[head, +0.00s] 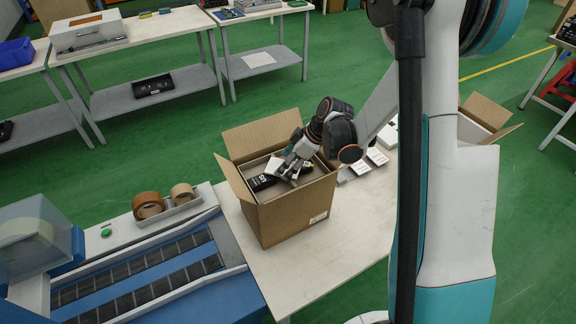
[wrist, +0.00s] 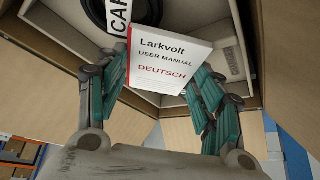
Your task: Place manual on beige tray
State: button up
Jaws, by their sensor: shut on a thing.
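My gripper (head: 289,165) reaches down into the open cardboard box on the table. In the wrist view its teal fingers (wrist: 158,92) are shut on a white user manual (wrist: 167,55), which reads "Larkvolt User Manual Deutsch". The manual is tilted and partly hidden by the fingers. In the head view its pale edge (head: 273,167) shows beside the gripper. The beige tray (wrist: 232,58) lies inside the box, beyond the manual in the wrist view. I cannot tell whether the manual touches it.
The cardboard box (head: 286,213) has raised flaps around the gripper. White booklets (head: 377,156) lie on the table right of the box. A blue conveyor (head: 130,275) and tape rolls (head: 148,205) stand at left. The front tabletop is clear.

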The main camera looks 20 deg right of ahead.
jog(key=o, duration=1)
jog(key=shift+f, duration=0.15)
jog(key=p+v, duration=0.4)
jog(key=v, duration=0.8)
jog(key=shift+r, duration=0.2)
